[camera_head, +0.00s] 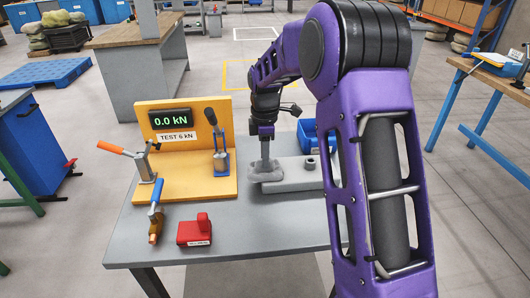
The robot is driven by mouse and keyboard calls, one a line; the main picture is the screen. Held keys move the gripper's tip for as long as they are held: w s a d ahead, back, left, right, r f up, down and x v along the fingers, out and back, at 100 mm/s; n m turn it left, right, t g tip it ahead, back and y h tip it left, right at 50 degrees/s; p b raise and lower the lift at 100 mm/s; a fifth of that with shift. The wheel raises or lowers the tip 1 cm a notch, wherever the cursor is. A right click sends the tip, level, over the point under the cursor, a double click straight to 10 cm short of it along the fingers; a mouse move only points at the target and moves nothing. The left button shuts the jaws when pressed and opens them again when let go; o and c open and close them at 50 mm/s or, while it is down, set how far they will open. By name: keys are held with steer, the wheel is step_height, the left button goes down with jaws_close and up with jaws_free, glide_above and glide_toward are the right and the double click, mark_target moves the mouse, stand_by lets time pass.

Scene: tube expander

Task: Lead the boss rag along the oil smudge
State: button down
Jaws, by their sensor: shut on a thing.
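A grey, crumpled-looking rag (268,174) lies at the left end of a flat grey plate (296,183) on the table. My gripper (265,158) points straight down over the rag and is shut on its raised middle, the boss. The rag seems to rest on the plate, though contact underneath is hidden. I cannot make out the oil smudge; the rag, my gripper or my arm may cover it. My purple arm hides the right part of the plate.
A yellow stand (190,190) with a "0.0 kN" display (171,120) and levers is left of the rag. A red block (195,230) and an orange-blue tool (155,215) lie in front. A blue bin (318,138) stands behind the plate. The table's front middle (270,235) is clear.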

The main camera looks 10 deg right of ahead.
steer(key=shift+f, duration=0.25)
stand_by(0.5)
steer(key=d, duration=0.6)
steer(key=shift+d, duration=0.25)
steer(key=shift+r, duration=1.2)
steer(key=c, duration=1.4)
jaws_free()
jaws_close()
steer(key=shift+f, duration=0.15)
